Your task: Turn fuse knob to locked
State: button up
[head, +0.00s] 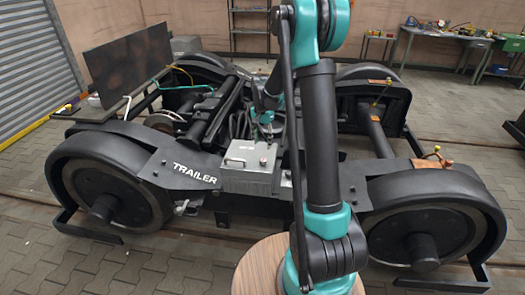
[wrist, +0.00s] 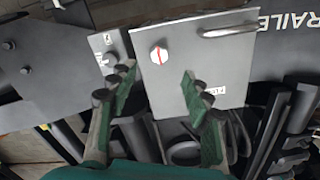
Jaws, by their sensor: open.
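The fuse knob (wrist: 159,55) is a round white knob with a red stripe on the lid of a grey metal box (wrist: 200,72) in the wrist view. The stripe runs nearly upright in that picture, slightly tilted. My gripper (wrist: 158,88) is open, its two green-padded fingers apart and empty. The knob shows beyond the fingertips, between them and slightly above; I see no contact. In the head view the grey box (head: 248,180) sits on the bogie frame beside the TRAILER lettering, and a small reddish spot marks the knob. I cannot read the knob's labels.
A bar handle (wrist: 230,30) stands on the box lid near the knob. A smaller grey panel (wrist: 110,52) adjoins the box. Black wheels (head: 110,195) and frame beams surround the box. A round wooden top (head: 262,268) stands in front.

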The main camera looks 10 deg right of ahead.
notch_tip(320, 180, up, 2)
jog(key=shift+r, duration=0.1)
dwell(0.4)
